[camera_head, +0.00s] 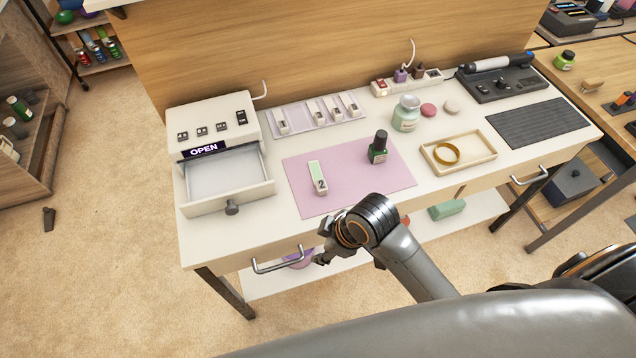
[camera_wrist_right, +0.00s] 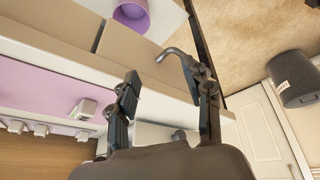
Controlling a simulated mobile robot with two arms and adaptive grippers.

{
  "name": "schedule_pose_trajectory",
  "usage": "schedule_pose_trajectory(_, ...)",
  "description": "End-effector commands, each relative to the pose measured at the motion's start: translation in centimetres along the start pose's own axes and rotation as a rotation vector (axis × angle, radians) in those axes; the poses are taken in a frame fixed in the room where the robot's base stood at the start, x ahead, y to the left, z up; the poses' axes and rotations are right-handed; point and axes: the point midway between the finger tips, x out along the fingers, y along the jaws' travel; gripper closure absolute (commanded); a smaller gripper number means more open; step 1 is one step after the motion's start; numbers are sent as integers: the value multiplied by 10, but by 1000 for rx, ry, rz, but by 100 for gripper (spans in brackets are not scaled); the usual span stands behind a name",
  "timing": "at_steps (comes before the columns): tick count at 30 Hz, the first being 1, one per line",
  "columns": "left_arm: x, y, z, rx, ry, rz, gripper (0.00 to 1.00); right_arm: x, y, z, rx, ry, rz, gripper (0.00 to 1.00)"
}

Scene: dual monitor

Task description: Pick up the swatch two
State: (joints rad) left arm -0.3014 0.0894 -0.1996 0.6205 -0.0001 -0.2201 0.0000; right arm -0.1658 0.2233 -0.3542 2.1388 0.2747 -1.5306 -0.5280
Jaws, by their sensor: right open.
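Swatch two (camera_head: 318,178), a narrow block with a pale green face and a black "2", lies on the left part of the pink mat (camera_head: 350,203) on the white table. In the right wrist view a small whitish block (camera_wrist_right: 84,109), which looks like this swatch, lies on the mat (camera_wrist_right: 45,88). My right gripper (camera_head: 322,243) is at the table's front edge, in front of the mat and apart from the swatch. In the wrist view its fingers (camera_wrist_right: 162,88) are spread with nothing held between them. My left gripper is not in view.
An open cash drawer (camera_head: 225,195) is at left. A swatch rack (camera_head: 290,130) lies behind the mat. A metal drawer handle (camera_head: 278,264) juts out near my right gripper.

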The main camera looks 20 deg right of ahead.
Motion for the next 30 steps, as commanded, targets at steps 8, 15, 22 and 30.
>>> schedule_pose_trajectory(8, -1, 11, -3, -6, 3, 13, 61, -10, 12, -52, -469, 32, -61, 50)
schedule_pose_trajectory(15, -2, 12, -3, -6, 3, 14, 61, -26, 50, -92, -1168, -8, -158, 50)
schedule_pose_trajectory(22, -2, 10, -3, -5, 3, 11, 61, -63, 114, -101, -1757, -101, -309, 50)
schedule_pose_trajectory(30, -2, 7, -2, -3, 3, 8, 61, -102, 161, -98, -2053, -135, -439, 50)
